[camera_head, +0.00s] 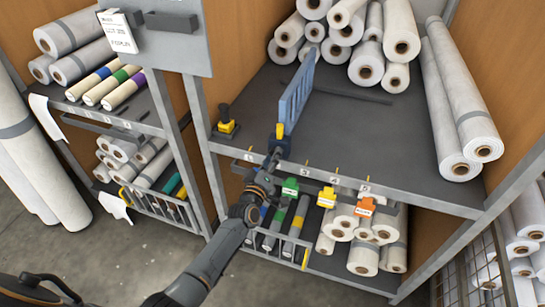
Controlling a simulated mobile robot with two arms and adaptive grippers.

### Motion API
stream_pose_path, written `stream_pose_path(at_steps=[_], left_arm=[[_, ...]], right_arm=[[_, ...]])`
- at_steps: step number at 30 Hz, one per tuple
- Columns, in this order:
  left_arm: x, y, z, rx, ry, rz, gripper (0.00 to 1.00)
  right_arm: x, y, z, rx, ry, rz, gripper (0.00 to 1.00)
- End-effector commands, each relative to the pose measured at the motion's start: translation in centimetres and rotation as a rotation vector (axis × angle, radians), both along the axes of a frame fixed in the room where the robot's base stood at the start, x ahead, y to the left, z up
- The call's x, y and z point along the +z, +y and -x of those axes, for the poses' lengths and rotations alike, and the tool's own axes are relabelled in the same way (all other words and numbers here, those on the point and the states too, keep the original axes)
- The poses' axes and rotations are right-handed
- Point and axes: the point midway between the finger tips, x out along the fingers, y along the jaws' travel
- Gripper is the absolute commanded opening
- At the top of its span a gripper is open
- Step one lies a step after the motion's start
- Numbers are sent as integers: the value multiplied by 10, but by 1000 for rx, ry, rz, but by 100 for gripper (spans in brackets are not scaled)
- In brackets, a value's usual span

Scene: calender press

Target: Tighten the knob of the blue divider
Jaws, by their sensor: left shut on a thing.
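The blue divider (296,97) is a flat upright panel with slots, standing on the middle shelf and running from its front edge toward the back. My left gripper (272,159) reaches up from below to the front underside of this clamp and is shut on the knob there. The knob itself is mostly hidden by the fingers. My right gripper is not in view.
Green (290,187), yellow (327,197) and orange (366,206) clamps sit along a rail below the shelf edge. White rolls (398,30) fill the shelf's back and right. A black-and-yellow device (226,122) stands at its left.

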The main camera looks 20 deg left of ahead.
Motion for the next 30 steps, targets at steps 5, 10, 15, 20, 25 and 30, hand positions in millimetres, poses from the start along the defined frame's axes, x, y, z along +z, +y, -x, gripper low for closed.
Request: stream_pose_path(at_steps=[5, 10, 15, 20, 25, 30], left_arm=[[-2, 0, 1, -1, 2, -95, 3], [-3, -1, 1, -1, 1, -149, 3], [-3, -1, 1, -1, 0, -175, 3], [-3, 0, 1, -1, 0, -182, 3], [-3, 0, 1, -1, 0, -182, 3], [-3, 0, 1, -1, 0, -181, 53]], right_arm=[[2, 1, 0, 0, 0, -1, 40], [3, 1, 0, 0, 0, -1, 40], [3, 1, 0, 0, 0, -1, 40], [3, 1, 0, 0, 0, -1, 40], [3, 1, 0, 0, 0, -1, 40], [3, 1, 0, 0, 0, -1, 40]])
